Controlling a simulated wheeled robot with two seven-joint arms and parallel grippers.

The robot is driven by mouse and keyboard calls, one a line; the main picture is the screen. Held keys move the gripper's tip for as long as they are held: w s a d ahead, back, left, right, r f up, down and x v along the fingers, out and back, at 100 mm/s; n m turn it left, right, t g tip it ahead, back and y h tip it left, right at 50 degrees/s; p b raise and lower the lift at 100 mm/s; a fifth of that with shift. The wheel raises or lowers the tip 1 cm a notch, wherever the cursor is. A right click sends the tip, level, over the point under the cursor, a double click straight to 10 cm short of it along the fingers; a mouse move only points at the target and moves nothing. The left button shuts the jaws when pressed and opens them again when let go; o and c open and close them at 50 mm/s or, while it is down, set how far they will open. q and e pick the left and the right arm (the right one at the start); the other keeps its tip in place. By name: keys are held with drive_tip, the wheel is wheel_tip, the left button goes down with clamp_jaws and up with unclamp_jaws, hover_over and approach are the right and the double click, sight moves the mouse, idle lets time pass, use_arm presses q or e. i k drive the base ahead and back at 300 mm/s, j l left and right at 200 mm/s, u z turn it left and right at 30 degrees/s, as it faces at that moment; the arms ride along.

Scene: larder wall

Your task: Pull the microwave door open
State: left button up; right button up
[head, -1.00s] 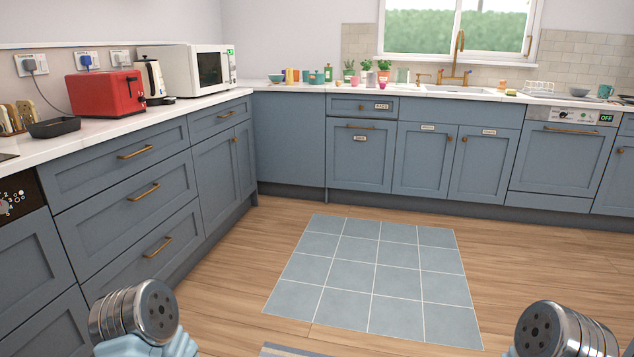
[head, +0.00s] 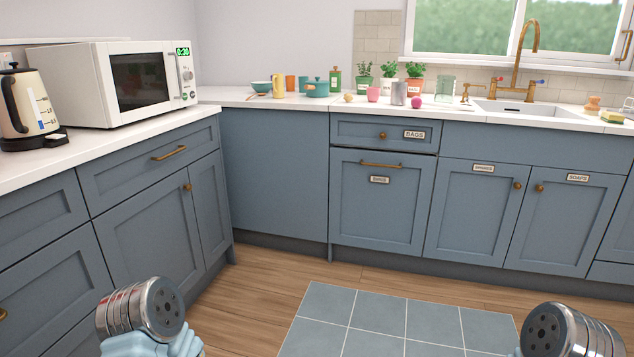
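The white microwave (head: 75,82) stands on the left counter near the corner. Its dark-windowed door (head: 141,82) looks shut and faces right. A control panel (head: 186,78) with a green lit display and a dial is at the door's right side. A light vertical handle seems to run beside the panel, but it is small. Parts of my two arms show at the bottom left and bottom right of the head view. Neither gripper's fingers are in view.
A cream kettle (head: 27,103) stands left of the microwave on the white counter (head: 105,142). Potted herbs (head: 388,78), a teal pot (head: 315,88) and cups line the back counter. Blue cabinets (head: 275,180) run below. The tiled floor patch (head: 385,322) and wood floor ahead are clear.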

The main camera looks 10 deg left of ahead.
sight(137, 81)
drive_tip(key=i+l+u, duration=0.1)
drive_tip(key=i+u, duration=0.2)
drive_tip(key=i, duration=0.2)
drive_tip(key=i+l+u, duration=0.3)
drive_tip(key=i, duration=0.25)
drive_tip(key=i+l+u, duration=0.3)
drive_tip(key=i, duration=0.2)
